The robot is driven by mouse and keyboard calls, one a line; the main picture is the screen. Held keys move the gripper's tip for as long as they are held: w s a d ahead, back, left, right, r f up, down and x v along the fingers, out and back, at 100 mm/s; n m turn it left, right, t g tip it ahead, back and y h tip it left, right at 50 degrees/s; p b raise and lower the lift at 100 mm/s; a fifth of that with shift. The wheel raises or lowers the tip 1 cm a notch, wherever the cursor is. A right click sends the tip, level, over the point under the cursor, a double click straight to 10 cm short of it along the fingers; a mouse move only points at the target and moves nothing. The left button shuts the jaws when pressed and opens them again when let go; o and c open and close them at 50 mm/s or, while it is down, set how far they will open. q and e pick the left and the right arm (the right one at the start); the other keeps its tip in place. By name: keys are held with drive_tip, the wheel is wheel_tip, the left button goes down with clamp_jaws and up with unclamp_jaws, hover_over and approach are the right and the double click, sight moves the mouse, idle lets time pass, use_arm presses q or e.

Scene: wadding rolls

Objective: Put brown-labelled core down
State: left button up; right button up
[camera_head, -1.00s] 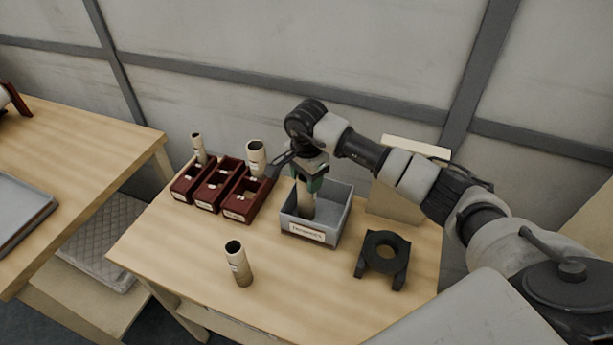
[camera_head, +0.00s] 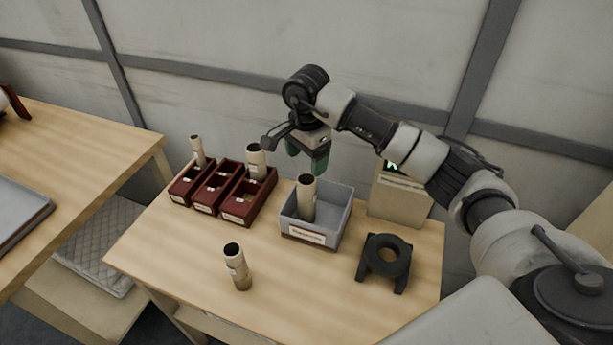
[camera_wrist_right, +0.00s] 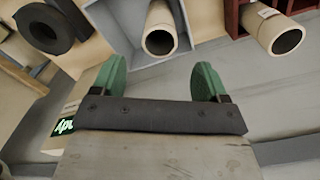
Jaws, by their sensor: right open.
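A cardboard core (camera_head: 306,197) stands in the grey bin (camera_head: 345,215) with a label on its front. It also shows in the right wrist view (camera_wrist_right: 160,28). My right gripper (camera_head: 307,160) is open and empty above the bin, clear of the core's top. In the right wrist view its green fingers (camera_wrist_right: 159,82) are wide apart with nothing between them. Another core (camera_head: 237,267) stands on the table in front. Two more cores stand at the red bins, one at the left (camera_head: 198,150) and one at the right (camera_head: 256,161). I cannot tell which label is brown.
Three dark red bins (camera_head: 237,207) stand in a row left of the grey bin. A black ring-shaped stand (camera_head: 384,264) is at the right front. A beige box with a green display (camera_head: 398,200) stands behind it. The table's front middle is mostly free.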

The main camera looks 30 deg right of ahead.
wheel_tip(320, 180, up, 5)
drive_tip(key=shift+r+b, duration=0.15)
drive_tip(key=shift+b, duration=0.25)
idle(0.3)
